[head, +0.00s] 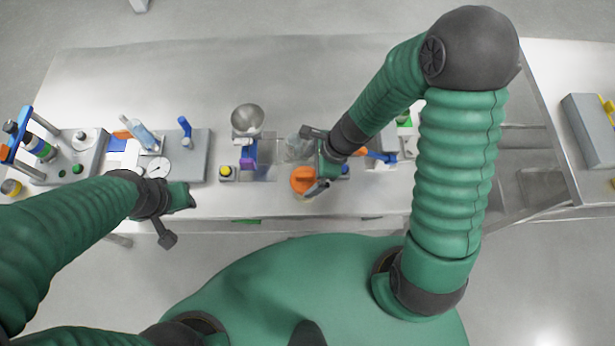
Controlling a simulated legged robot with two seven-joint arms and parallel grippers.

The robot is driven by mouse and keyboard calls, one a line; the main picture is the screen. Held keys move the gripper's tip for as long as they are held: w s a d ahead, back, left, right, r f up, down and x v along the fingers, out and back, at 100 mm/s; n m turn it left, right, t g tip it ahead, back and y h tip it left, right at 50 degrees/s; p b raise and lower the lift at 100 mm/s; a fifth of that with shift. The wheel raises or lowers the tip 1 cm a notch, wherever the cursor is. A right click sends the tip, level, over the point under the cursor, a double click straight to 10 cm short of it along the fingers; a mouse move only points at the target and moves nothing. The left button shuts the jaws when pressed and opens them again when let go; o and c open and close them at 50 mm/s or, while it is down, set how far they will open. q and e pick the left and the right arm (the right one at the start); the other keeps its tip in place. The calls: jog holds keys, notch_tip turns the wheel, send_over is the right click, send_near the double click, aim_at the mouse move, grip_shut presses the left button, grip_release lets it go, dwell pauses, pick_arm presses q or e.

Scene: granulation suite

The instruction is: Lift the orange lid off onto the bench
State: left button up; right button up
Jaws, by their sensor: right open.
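The picture does not show clearly whether a finger touches the lid. My left gripper (178,216) is at the front edge of the bench on the left, well away from the lid; its jaw opening is not clear.
A clear vessel (297,147) stands just behind the lid. A metal bowl on a stand (247,120) and a yellow-button box (227,173) are to its left. Grey equipment (185,150) fills the left bench. Bare bench lies at the back (200,80).

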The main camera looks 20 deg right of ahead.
jog(key=shift+x, duration=0.9)
jog(key=shift+a, duration=0.75)
jog(key=shift+c, duration=0.9)
jog(key=shift+d+f, duration=0.1)
jog(key=shift+d, duration=0.35)
jog(key=c, duration=1.2)
jog(key=shift+a, duration=0.15)
jog(key=shift+c, duration=0.3)
jog(key=shift+a, duration=0.1)
